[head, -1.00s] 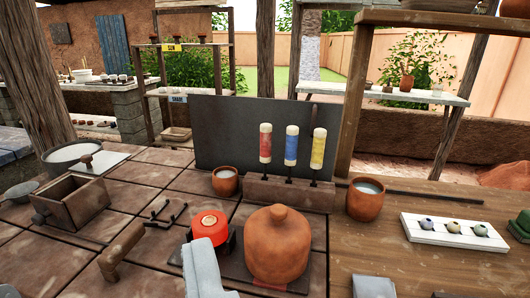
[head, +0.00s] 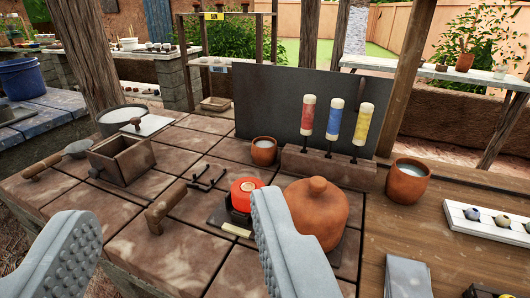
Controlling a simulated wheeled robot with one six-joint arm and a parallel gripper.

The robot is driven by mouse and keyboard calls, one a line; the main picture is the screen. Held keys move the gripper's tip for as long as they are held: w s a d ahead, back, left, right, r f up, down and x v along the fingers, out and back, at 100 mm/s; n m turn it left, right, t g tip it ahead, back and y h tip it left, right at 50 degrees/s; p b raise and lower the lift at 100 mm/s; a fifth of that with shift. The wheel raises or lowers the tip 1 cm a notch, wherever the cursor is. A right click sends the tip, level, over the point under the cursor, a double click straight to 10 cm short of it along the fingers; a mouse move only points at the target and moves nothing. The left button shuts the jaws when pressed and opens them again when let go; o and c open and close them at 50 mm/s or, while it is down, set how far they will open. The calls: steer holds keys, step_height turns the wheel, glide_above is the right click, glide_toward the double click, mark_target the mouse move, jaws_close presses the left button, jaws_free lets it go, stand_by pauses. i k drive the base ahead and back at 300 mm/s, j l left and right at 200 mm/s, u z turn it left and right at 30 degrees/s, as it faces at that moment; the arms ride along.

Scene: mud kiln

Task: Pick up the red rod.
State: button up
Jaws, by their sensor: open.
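The red rod (head: 307,117) has a red middle and cream ends. It stands upright on a thin dark stem in a wooden block (head: 325,168), left of a blue rod (head: 335,121) and a yellow rod (head: 363,126). A dark upright panel (head: 270,95) is behind them. My gripper (head: 171,212) is open and empty, with two grey fingers wide apart in the foreground. It is in front of the rods and left of them in the picture, well apart from the red rod.
A domed clay pot (head: 318,215) and a red-orange round object on a dark stand (head: 240,205) lie between my gripper and the rods. Clay cups (head: 264,151) (head: 408,181) flank the block. A wooden box (head: 122,158) and a wooden-handled tool (head: 165,206) are at left.

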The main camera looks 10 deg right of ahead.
mark_target(309, 108)
steer(key=i+j+u, duration=0.1)
steer(key=i+j, duration=0.15)
steer(key=i, duration=0.25)
steer(key=i+j+u, duration=0.1)
steer(key=i, duration=0.45)
steer(key=j, duration=0.1)
